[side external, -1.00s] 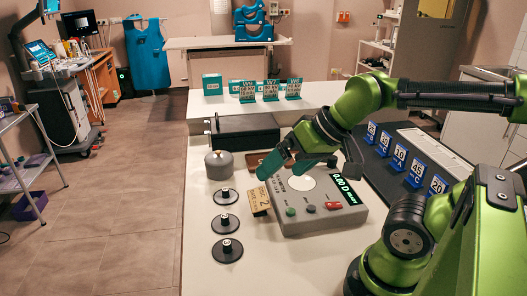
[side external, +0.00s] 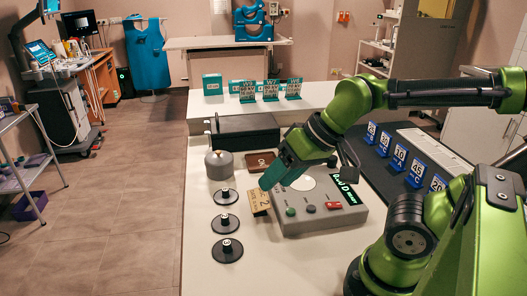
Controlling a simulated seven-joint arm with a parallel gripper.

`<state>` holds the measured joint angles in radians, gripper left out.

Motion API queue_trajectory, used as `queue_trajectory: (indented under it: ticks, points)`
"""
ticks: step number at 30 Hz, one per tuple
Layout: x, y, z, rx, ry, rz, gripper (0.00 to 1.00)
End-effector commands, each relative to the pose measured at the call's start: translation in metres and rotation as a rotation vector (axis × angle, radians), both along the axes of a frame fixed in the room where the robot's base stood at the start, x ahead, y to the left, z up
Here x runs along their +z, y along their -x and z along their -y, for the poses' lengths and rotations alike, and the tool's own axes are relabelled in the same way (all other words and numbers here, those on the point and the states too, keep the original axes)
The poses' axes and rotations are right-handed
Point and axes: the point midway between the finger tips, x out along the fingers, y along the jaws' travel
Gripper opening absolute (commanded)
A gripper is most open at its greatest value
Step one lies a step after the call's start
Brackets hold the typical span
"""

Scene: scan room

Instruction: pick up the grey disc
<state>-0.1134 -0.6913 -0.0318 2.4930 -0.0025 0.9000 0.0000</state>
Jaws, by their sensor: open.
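No flat thing in plain grey stands out as the grey disc. A squat grey cylinder (side external: 219,165) with a knob stands upright on the white table. My gripper (side external: 271,181) is open, with teal fingers pointing down and left. It is right of the grey cylinder, apart from it, over the rear left part of a grey instrument. The fingers overlap in this view, and what lies between them is hidden.
The grey instrument (side external: 325,216) has a round pale plate (side external: 304,183), knobs and a green display. A tan block (side external: 258,202) marked 2 is at its left side. A brown block (side external: 262,161) and a black case (side external: 243,137) are behind. Blue number stands (side external: 399,157) are at right.

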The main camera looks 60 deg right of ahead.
Motion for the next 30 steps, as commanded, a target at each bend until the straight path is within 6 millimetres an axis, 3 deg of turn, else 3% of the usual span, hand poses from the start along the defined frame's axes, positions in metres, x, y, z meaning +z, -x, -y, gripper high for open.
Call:
queue_trajectory:
  ticks: [5, 11, 15, 20, 25, 30]
  points:
    - [-0.027, -0.023, -0.024, 0.119, 0.018, -0.161, 0.52]
    - [-0.065, -0.064, -0.03, 0.054, 0.155, -0.297, 0.52]
    - [-0.078, -0.097, -0.022, -0.068, 0.282, -0.301, 0.52]
    - [-0.071, -0.129, 0.003, -0.257, 0.342, -0.242, 0.52]
    - [-0.069, -0.134, 0.009, -0.337, 0.317, -0.224, 0.52]
    - [-0.094, -0.141, 0.015, -0.346, 0.317, -0.229, 0.52]
